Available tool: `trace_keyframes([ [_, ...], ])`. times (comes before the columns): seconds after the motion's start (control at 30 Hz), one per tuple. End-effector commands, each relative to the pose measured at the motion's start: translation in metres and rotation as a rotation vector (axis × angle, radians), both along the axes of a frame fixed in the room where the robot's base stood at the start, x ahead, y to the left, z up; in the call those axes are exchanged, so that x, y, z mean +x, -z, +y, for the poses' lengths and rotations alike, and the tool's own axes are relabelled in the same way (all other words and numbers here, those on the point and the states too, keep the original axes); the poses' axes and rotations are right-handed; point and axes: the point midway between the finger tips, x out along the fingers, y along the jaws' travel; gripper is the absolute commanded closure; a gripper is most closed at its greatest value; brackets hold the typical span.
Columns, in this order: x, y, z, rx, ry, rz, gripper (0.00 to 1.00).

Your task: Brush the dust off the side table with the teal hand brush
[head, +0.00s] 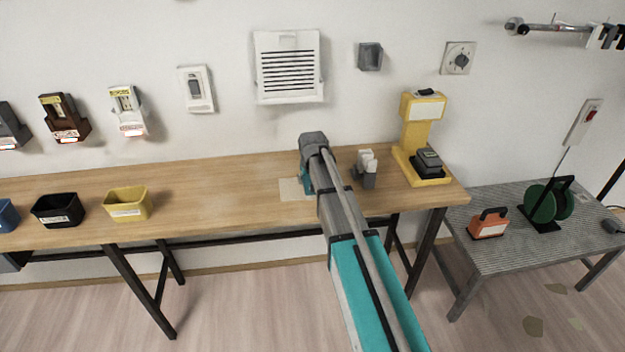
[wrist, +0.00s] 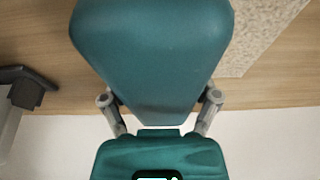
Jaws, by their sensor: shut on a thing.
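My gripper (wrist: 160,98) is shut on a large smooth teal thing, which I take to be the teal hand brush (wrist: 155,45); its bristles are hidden. In the head view only a little teal shows at the arm's end, above the wooden workbench, and my arm hides most of it. The side table (head: 500,245), grey and ribbed on top, stands at the right, lower than the bench and apart from my gripper. I cannot make out dust on it.
On the side table are an orange box (head: 488,224) and a green cable reel (head: 541,203). The workbench (head: 225,185) holds a pale speckled sheet (head: 290,189), a grey-white item (head: 368,172), a yellow stand (head: 414,135) and, at left, yellow (head: 127,203) and black bins (head: 57,210).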

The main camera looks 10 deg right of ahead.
Motion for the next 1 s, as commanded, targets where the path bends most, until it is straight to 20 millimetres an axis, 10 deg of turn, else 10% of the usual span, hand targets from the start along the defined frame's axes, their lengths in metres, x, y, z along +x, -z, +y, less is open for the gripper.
trace_keyframes([
  [1.0, 0.002, -0.001, 0.028, 0.000, -0.001, 0.000, 0.71],
])
